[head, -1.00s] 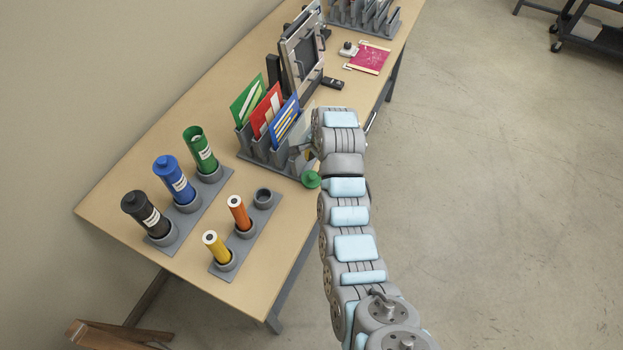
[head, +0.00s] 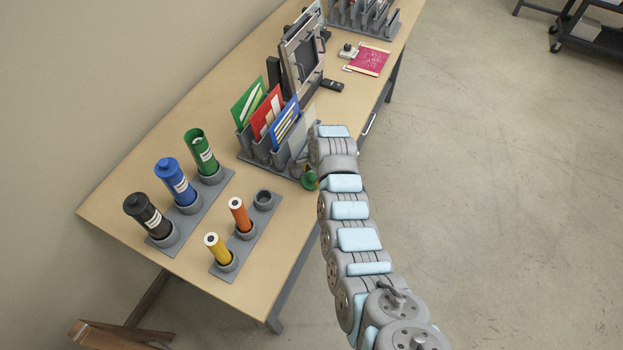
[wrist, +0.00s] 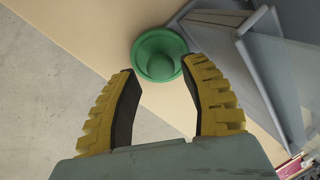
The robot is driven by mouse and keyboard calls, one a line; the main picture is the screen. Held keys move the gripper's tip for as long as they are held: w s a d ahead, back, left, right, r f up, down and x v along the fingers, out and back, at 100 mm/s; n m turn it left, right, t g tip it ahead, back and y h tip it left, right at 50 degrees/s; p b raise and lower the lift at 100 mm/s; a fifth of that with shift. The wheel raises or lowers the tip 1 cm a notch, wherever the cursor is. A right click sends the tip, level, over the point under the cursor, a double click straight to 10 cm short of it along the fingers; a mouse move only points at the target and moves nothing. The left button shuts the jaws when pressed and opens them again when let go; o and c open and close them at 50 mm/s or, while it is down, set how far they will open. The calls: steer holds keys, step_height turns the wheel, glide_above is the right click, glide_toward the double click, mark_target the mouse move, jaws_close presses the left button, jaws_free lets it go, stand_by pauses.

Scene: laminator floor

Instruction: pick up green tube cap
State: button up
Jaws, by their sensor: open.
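The green tube cap (wrist: 158,54) lies on the tan table, just beyond my open fingertips in the wrist view. It is a round green disc with a raised middle. My gripper (wrist: 163,72) is open and empty, its two yellow-ridged fingers with dark pads pointing at the cap. The right fingertip is very close to the cap's edge; I cannot tell if it touches. In the head view the cap (head: 310,181) shows as a small green piece beside my wrist, near the table's edge, partly hidden.
A grey sorter (head: 262,156) with green, red and blue folders stands close to the cap. An open green tube (head: 201,150) stands in a rack (head: 190,216) with blue and black capped tubes. A smaller rack (head: 258,215) holds orange and yellow tubes. The table edge is near.

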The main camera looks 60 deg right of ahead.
steer(key=shift+x, duration=1.15)
steer(key=shift+f, duration=0.3)
steer(key=shift+w, duration=0.1)
jaws_close()
